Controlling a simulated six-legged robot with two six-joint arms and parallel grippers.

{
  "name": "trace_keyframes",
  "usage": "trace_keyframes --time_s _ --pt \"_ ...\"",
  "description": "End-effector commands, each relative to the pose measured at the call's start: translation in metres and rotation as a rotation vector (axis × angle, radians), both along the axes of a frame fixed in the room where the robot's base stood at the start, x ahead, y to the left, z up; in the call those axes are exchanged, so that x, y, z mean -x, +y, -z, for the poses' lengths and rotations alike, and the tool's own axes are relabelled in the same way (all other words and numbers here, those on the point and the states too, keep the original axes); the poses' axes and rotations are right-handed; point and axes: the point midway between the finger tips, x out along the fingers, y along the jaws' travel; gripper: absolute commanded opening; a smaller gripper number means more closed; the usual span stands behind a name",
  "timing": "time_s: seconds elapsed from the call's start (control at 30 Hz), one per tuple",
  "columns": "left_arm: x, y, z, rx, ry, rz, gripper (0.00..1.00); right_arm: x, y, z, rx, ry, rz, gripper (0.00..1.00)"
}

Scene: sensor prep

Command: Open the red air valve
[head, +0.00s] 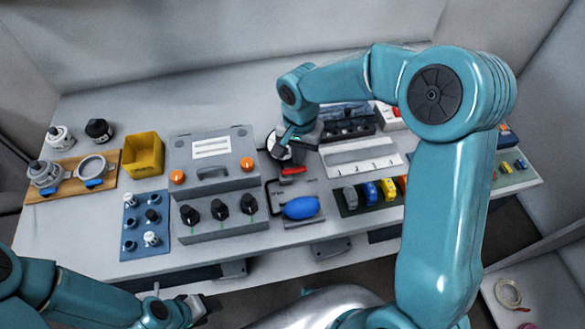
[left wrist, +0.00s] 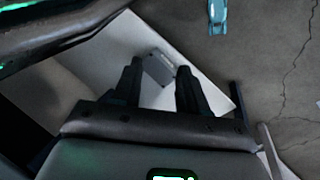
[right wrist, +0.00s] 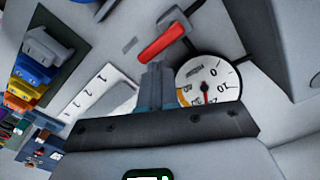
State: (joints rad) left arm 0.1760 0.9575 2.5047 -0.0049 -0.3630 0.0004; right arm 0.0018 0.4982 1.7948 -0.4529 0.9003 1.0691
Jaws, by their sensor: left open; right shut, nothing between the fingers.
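The red air valve handle (head: 292,170) is a short bar on the grey panel, lying about crosswise in the head view. In the right wrist view the red handle (right wrist: 163,42) lies diagonally, just beyond my fingertips. My right gripper (right wrist: 156,68) is shut and empty, pointing at the handle's near end; I cannot tell if they touch. A round white pressure gauge (right wrist: 209,88) with a red needle is beside the fingers, partly covered by the gripper. My left gripper (head: 203,308) is open and empty, low in front of the table; its fingers also show in the left wrist view (left wrist: 157,78).
A blue oval object (head: 301,207) lies in front of the valve. A grey case (head: 212,150) and a knob box (head: 222,228) stand left of it. A white numbered tray (head: 350,158) and several coloured connectors (head: 370,194) are to the right. A yellow bin (head: 143,155) stands farther left.

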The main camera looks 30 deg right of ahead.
Motion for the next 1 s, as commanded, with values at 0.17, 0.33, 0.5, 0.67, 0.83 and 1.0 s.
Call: trace_keyframes --time_s 0.17,0.33,0.5,0.67,0.83,1.0 --pt "0.000 0.000 0.004 0.000 0.000 0.000 0.43 0.000 0.000 0.005 0.000 0.000 0.000 0.00" --pt "0.000 0.000 0.007 0.000 0.000 0.000 0.43 0.000 0.000 0.008 0.000 0.001 0.000 0.00" --pt "0.000 0.000 0.010 0.000 0.000 0.000 0.43 0.001 0.000 0.013 0.000 0.004 -0.001 0.00" --pt "0.000 0.000 0.010 0.000 0.000 0.000 0.43 0.002 0.001 0.015 -0.001 0.009 -0.002 0.00" --pt "0.000 0.000 0.011 0.000 0.000 0.000 0.43 0.003 0.001 0.016 -0.001 0.011 -0.001 0.00" --pt "0.000 0.000 0.014 0.000 0.000 0.000 0.43 0.005 0.000 0.017 -0.001 0.011 0.000 0.00"
